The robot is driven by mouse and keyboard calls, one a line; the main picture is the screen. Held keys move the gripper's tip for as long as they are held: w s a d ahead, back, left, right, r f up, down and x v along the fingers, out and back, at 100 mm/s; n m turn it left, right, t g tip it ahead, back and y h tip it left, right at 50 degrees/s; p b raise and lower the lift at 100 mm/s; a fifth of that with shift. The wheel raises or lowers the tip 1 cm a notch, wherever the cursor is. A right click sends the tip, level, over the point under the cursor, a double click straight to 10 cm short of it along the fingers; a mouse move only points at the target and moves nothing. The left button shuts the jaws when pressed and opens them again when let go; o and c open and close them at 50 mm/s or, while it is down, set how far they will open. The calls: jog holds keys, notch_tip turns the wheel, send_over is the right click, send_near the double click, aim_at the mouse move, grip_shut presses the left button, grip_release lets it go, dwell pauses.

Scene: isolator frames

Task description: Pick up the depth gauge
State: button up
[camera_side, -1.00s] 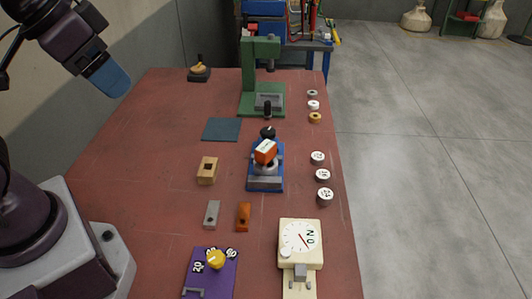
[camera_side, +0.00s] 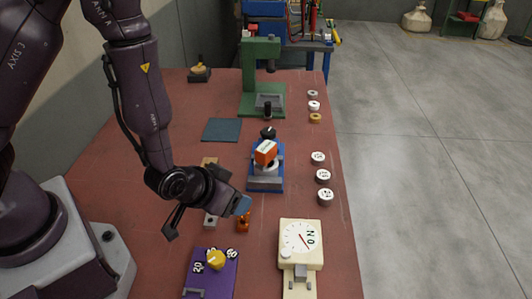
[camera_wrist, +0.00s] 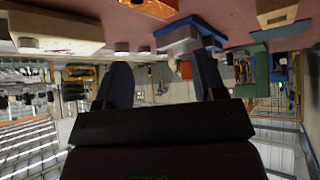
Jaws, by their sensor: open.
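I cannot tell for certain which thing is the depth gauge. A cream box with a round dial and red needle (camera_side: 300,240) lies at the near right of the table, with a grey part at its front. My gripper (camera_side: 207,221) is open and empty above the near middle of the table, left of the dial box. Its blue-tipped finger partly covers the orange block (camera_side: 243,225) and the grey block (camera_side: 210,222). In the wrist view my gripper's fingers (camera_wrist: 162,85) are spread with nothing between them. A cream box (camera_wrist: 50,32) shows at upper left there.
A blue vise (camera_side: 265,180) holds an orange-and-white piece. A purple panel with yellow knob (camera_side: 210,275) lies in front. A green press (camera_side: 262,80) stands behind, near a teal mat (camera_side: 221,130). White discs (camera_side: 323,176) line the right edge. The far left table is mostly clear.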

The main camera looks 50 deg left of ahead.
aim_at(265, 147)
jog(key=w+a+r+n+t+y, duration=0.1)
jog(key=w+a+r+t+y, duration=0.2)
jog(key=w+r+t, duration=0.15)
jog(key=shift+t, duration=0.35)
jog(key=x, duration=0.6)
jog(key=shift+w+a, duration=0.1)
jog(key=shift+w, duration=0.3)
jog(key=shift+x, duration=2.65)
jog(key=shift+s+a+f, duration=0.1)
jog(key=c, duration=1.2)
